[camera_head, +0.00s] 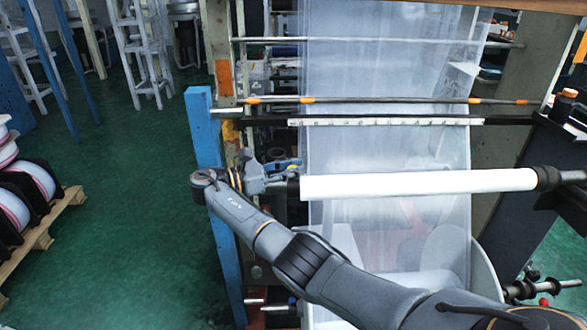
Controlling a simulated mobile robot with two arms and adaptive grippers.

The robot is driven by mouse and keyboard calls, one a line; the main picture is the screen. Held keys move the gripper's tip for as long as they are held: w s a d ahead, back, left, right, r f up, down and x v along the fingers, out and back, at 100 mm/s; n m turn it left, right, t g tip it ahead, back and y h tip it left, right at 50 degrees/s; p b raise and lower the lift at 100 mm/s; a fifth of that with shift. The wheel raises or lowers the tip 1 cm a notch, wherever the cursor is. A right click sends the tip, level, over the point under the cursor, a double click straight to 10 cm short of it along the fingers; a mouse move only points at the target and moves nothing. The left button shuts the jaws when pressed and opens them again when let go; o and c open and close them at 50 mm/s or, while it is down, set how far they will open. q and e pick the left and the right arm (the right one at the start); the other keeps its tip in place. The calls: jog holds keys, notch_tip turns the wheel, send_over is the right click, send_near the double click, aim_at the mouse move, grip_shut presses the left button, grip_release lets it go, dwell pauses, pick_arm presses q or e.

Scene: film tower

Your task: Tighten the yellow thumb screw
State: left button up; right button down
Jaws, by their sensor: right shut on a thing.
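My right gripper (283,172) is at the left end of the white roll (420,184), beside the blue post. Its arm comes in from the lower right and crosses in front of the film. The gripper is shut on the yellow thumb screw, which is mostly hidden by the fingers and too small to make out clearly. My left gripper is not in view.
A clear film web (390,80) hangs down behind the roll. A blue post (204,140) stands left of the gripper. Reels on a wooden pallet (42,225) and white stools (140,45) are at the left. The green floor (125,210) between is free.

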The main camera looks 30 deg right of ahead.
jog(key=c, duration=1.1)
grip_release()
jog(key=w+a, duration=0.1)
jog(key=a, duration=0.6)
jog(key=shift+w, duration=0.2)
jog(key=shift+a, duration=0.1)
